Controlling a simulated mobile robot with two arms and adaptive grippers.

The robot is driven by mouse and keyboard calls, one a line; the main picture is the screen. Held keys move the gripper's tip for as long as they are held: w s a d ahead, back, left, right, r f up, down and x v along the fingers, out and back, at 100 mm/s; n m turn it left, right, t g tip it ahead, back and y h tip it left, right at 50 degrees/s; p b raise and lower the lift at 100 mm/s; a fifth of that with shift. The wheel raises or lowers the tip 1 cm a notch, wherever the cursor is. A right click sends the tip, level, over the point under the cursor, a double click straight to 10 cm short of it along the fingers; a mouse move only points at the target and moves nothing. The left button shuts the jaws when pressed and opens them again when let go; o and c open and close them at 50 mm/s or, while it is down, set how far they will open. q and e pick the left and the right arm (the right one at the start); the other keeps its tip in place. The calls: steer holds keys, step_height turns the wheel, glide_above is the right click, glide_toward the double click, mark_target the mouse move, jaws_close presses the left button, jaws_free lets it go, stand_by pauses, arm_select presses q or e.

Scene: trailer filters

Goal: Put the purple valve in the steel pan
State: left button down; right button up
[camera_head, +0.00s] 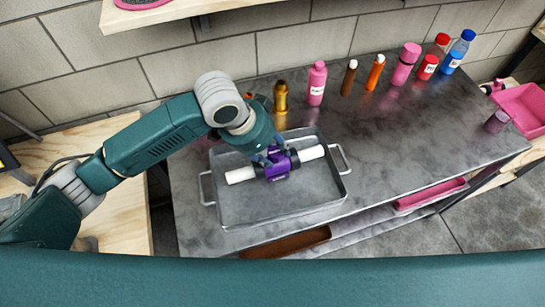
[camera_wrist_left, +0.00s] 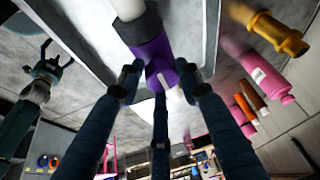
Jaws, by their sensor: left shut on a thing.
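The purple valve (camera_head: 281,168) has white pipe ends and a dark collar. In the head view it appears over the middle of the steel pan (camera_head: 240,213), lying across it. I cannot tell if it touches the pan floor. My left gripper (camera_head: 275,153) reaches down from above and is shut on the valve's purple body. The left wrist view shows the valve (camera_wrist_left: 152,50) between the fingers, with the pan's rim (camera_wrist_left: 88,50) beside it. My right gripper (camera_wrist_left: 48,65) shows only at the left of the wrist view, fingers apart and empty.
Behind the pan stand a brass fitting (camera_head: 281,97), a pink bottle (camera_head: 317,83), brown (camera_head: 349,77) and orange (camera_head: 375,72) bottles, and several more containers at the back right. The counter (camera_head: 420,140) right of the pan is clear. A pink bin (camera_head: 522,108) is at far right.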

arm_select(q)
step_height(320, 180, down, 4)
steer(key=shift+r+p, duration=0.15)
steer(key=shift+p, duration=0.15)
steer(key=shift+f, duration=0.2)
steer(key=c, duration=1.4)
jaws_free()
steer(key=shift+o, duration=1.1)
steer(key=shift+f, duration=0.1)
arm_select(e)
steer(key=shift+s+d+r, duration=0.15)
steer(key=shift+s, duration=0.3)
steer(key=shift+s+d+r, duration=0.1)
steer(key=shift+s, duration=0.3)
arm_select(q)
steer(key=b+v, duration=0.1)
steer(key=v, duration=1.1)
arm_select(e)
steer(key=shift+f, duration=0.7)
steer(key=shift+a, duration=0.15)
